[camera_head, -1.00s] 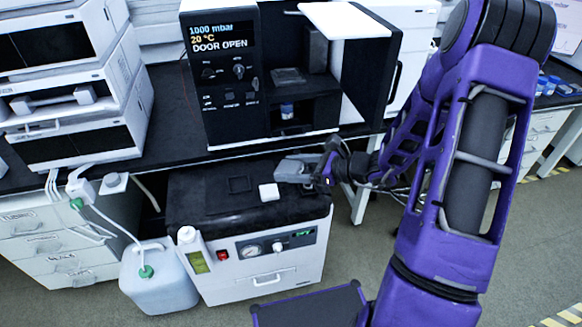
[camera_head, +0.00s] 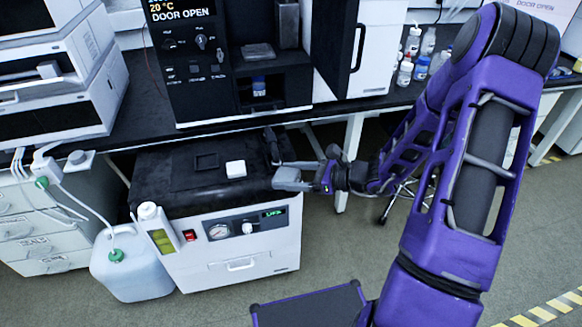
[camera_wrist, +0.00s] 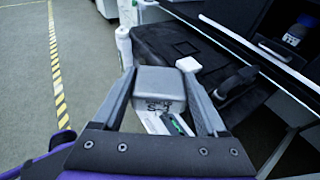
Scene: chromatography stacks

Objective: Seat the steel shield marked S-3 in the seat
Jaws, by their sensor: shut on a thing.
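My gripper (camera_wrist: 165,100) is shut on a grey metal block, the shield (camera_wrist: 160,84), held between its two fingers. Its near face bears a dark mark starting with S; the digit is hard to read. In the head view the shield (camera_head: 287,179) is at the right edge of a white unit with a black top (camera_head: 170,185), with my gripper (camera_head: 300,178) coming from the right. A dark square frame (camera_head: 206,161), perhaps the seat, lies flat on that top; it also shows in the wrist view (camera_wrist: 186,48). I cannot confirm that it is the seat.
A small white block (camera_head: 236,169) sits on the black top beside the frame. A black handle-like part (camera_head: 271,146) stands at the top's right edge. Behind is an open-door chamber (camera_head: 258,85) with a blue-labelled vial.

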